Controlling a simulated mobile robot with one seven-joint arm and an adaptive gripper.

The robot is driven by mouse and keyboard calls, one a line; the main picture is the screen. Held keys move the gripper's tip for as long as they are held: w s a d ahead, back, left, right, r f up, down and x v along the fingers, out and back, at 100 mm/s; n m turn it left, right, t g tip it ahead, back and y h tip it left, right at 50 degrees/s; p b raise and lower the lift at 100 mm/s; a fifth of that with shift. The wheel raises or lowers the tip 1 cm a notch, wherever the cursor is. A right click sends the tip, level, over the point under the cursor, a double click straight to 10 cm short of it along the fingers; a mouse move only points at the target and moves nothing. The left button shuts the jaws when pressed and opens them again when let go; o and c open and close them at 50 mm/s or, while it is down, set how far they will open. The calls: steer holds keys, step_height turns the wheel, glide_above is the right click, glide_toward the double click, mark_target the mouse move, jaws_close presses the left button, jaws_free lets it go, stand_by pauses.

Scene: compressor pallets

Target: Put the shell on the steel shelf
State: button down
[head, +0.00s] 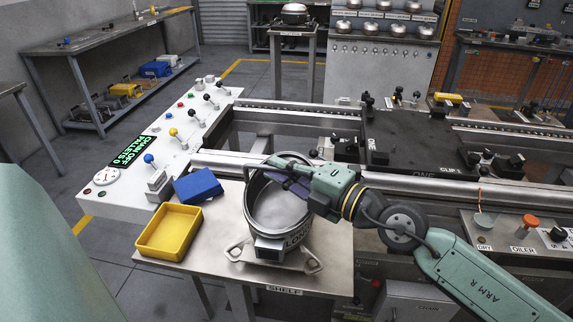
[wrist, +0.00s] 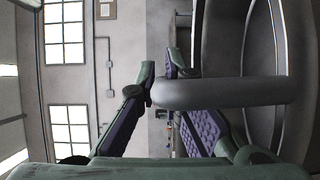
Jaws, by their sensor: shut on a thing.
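The shell (head: 279,208) is a round, open-topped grey metal pot at the front centre of the head view. It is over the grey steel shelf (head: 190,262), whose front edge is labelled SHELF.
A yellow tray (head: 168,233) and a blue block (head: 198,186) are on the shelf's left. Behind is a white control panel (head: 165,150) with coloured levers. The conveyor rail (head: 240,163) and a dark pallet (head: 410,140) lie behind and right. The shelf's front left is bare.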

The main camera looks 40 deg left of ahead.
steer(key=shift+f, duration=1.15)
steer(key=c, duration=2.1)
jaws_free()
steer(key=shift+f, duration=0.2)
steer(key=o, duration=0.4)
steer(key=shift+d, duration=0.15)
steer(key=d+b, duration=0.1)
steer(key=d, duration=0.3)
steer(key=d+b, duration=0.2)
steer(key=d, duration=0.2)
steer(key=d+b, duration=0.2)
steer(key=d, duration=0.1)
steer(key=shift+w+d+r, duration=0.2)
steer(key=shift+w+d, duration=0.15)
steer(key=shift+d, duration=0.05)
